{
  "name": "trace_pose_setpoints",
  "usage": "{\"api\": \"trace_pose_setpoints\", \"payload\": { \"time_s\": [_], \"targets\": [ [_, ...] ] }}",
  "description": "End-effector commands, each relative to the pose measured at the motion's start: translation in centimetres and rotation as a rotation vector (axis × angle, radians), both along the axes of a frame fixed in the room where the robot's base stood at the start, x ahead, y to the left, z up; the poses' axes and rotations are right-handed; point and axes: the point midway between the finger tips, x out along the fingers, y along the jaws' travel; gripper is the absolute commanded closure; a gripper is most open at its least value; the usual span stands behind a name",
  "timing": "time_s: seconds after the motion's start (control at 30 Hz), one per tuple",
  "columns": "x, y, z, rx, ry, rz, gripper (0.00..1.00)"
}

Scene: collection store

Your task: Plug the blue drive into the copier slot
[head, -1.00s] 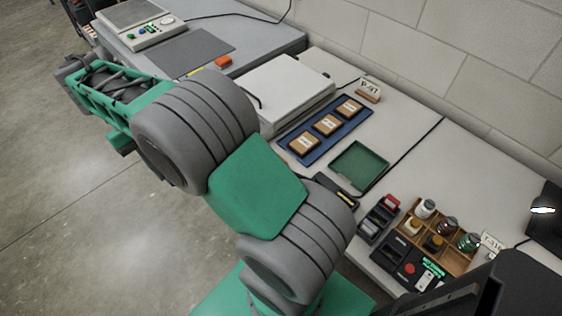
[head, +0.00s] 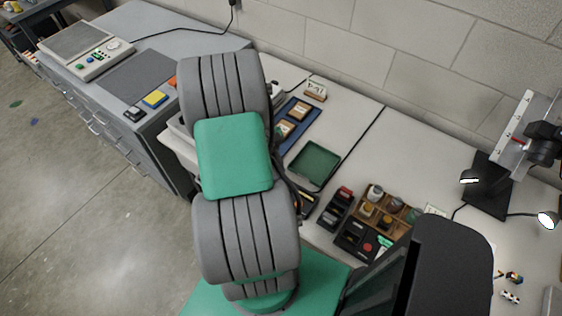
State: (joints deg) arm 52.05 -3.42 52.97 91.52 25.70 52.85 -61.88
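A low black box (head: 352,238) with a red button and a small lit green display sits at the front of the table, right of my arm; it looks like the copier. Its slot is too small to make out. A narrow black holder (head: 331,214) with a red piece at its far end stands just left of it. I cannot pick out a blue drive in the head view. My gripper is not in view; my own arm links fill the middle and hide part of the table.
A wooden compartment tray (head: 400,205) with jars stands behind the black box. An empty green tray (head: 314,164) and a blue tray (head: 305,140) with wooden boxes lie further left. A grey cabinet (head: 187,47) stands at left. Lamps and a camera stand (head: 528,135) are at right.

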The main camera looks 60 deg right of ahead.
Motion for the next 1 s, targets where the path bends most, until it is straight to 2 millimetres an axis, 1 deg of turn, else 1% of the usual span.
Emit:
{"api": "trace_pose_setpoints", "payload": {
  "time_s": [0.03, 0.13, 0.27, 0.5, 0.63, 0.73, 1.0],
  "targets": [
    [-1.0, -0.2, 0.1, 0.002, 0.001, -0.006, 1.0],
    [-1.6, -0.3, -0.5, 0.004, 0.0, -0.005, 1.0],
    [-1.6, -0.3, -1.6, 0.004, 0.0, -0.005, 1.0],
    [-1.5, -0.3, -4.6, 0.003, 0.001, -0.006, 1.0],
    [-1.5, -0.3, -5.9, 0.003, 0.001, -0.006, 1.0],
    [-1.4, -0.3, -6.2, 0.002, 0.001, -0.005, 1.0],
    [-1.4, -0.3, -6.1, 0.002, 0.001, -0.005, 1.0]
  ]
}}
